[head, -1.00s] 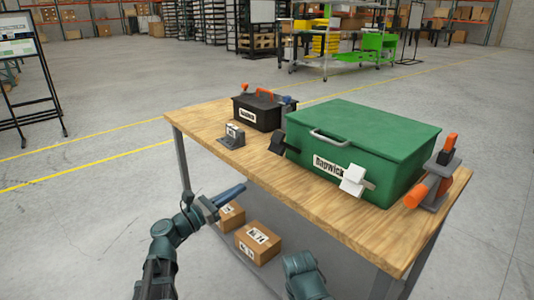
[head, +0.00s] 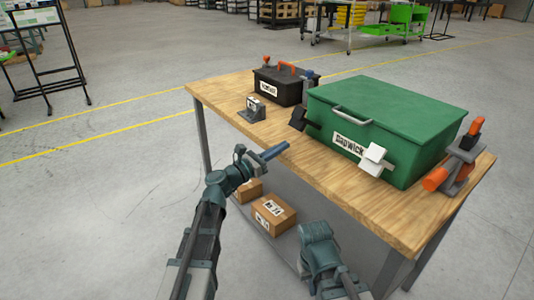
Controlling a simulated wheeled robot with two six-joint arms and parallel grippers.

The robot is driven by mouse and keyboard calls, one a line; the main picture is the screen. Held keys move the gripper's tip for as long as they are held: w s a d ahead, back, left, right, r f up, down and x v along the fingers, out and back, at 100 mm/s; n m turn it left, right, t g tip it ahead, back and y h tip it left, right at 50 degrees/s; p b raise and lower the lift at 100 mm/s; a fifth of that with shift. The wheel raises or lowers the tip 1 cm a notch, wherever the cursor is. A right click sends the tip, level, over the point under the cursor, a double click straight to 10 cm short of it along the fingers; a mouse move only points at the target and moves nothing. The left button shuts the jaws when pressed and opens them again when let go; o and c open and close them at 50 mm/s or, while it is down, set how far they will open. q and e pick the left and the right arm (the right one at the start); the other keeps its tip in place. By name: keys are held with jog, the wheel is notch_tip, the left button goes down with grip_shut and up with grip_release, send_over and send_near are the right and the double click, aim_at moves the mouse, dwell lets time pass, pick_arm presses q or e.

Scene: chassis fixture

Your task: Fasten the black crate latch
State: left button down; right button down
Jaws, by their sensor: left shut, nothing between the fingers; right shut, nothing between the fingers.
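The green crate (head: 385,115) stands on the wooden table (head: 225,97). The black latch (head: 298,119) sticks out at the left end of the crate's front; its exact seating is too small to tell. A white latch (head: 374,158) sits at the right of the same front, beside a name label (head: 351,145). My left gripper (head: 284,147) is shut and empty, its blue fingers pointing toward the table's front edge, below and left of the black latch and apart from it. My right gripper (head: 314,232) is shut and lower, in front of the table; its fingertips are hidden.
A black box with an orange handle (head: 287,67) stands at the back left of the table. A small grey fixture (head: 252,110) sits near the left front edge. An orange and grey clamp device (head: 455,165) stands at the right end. Cardboard boxes (head: 274,214) lie on the lower shelf.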

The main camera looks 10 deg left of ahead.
aim_at(306, 122)
pick_arm(q)
jog(key=shift+w+d+r+p, duration=0.3)
jog(key=shift+r+p, duration=0.25)
jog(key=shift+r, duration=0.05)
jog(key=shift+w+d+r+p, duration=0.25)
jog(key=shift+r+p, duration=0.25)
jog(key=shift+r, duration=0.1)
jog(key=shift+w+d+r+p, duration=0.3)
jog(key=shift+r+p, duration=0.2)
